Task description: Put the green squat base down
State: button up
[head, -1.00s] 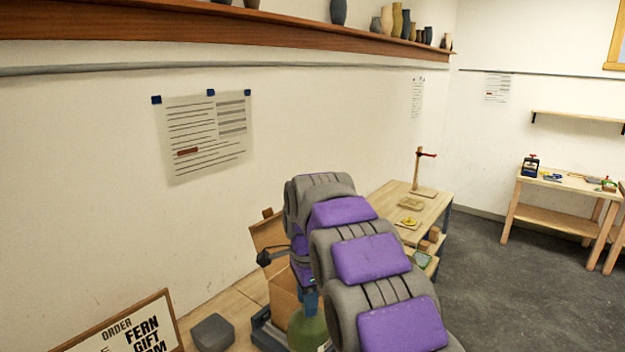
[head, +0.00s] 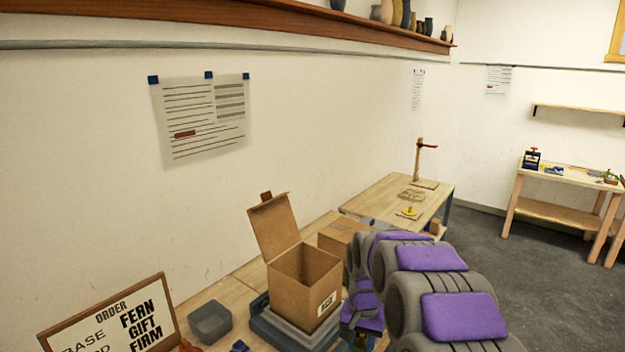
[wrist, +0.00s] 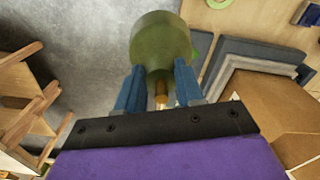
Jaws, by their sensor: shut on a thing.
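The green squat base (wrist: 160,42) is round and shows in the wrist view just past my fingertips. My gripper (wrist: 160,84) has blue fingers on either side of it and is shut on the base, with a brass-coloured stem (wrist: 161,96) between the fingers. The base shows over the grey floor and beside the wooden bench edge; I cannot tell its height. In the head view, my arm hides my gripper and most of the base.
An open cardboard box (head: 304,284) stands on a grey platform (head: 278,333) on the bench. A closed box (head: 342,238) is behind it. Another bench (head: 385,198) holds small parts.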

jog(key=d+f+n, duration=0.1)
jog(key=f, duration=0.1)
jog(key=s+d+f+n+b, duration=0.1)
jog(key=f, duration=0.1)
jog(key=s+f+n, duration=0.1)
jog(key=f+n, duration=0.1)
jog(key=shift+s+d+f, duration=0.1)
jog(key=shift+s+d, duration=0.15)
jog(key=shift+d, duration=0.15)
jog(key=shift+a, duration=0.1)
